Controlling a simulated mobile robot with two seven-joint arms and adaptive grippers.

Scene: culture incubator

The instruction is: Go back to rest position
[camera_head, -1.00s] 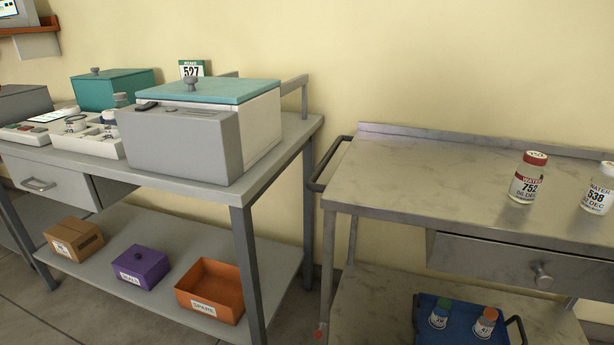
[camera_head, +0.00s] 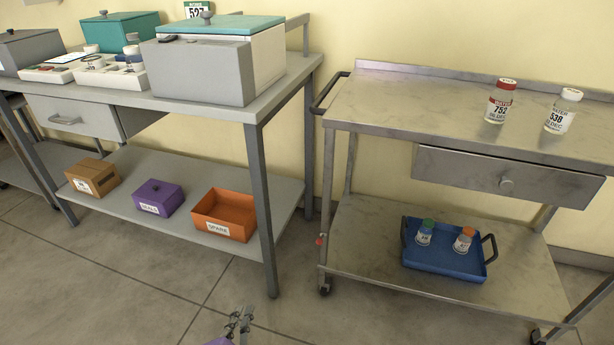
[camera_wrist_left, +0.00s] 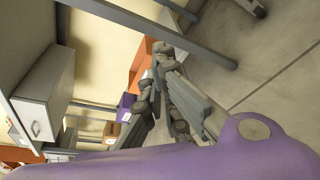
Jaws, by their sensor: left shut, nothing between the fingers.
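My left gripper (camera_head: 241,321) shows at the bottom edge of the head view, low over the tiled floor and in front of the left bench. In the left wrist view the left gripper (camera_wrist_left: 159,62) has its fingers together with nothing between them. The purple wrist part below it is mine. The gripper appears apart from the bench and the bins. My right gripper is in neither view.
The left bench (camera_head: 290,98) carries a teal-lidded box (camera_head: 268,60); an orange bin (camera_head: 222,214), a purple box (camera_head: 159,197) and a brown box (camera_head: 92,177) sit on its lower shelf. The steel cart (camera_head: 420,95) holds two bottles and a blue tray (camera_head: 440,262). Floor (camera_head: 150,270) in front is clear.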

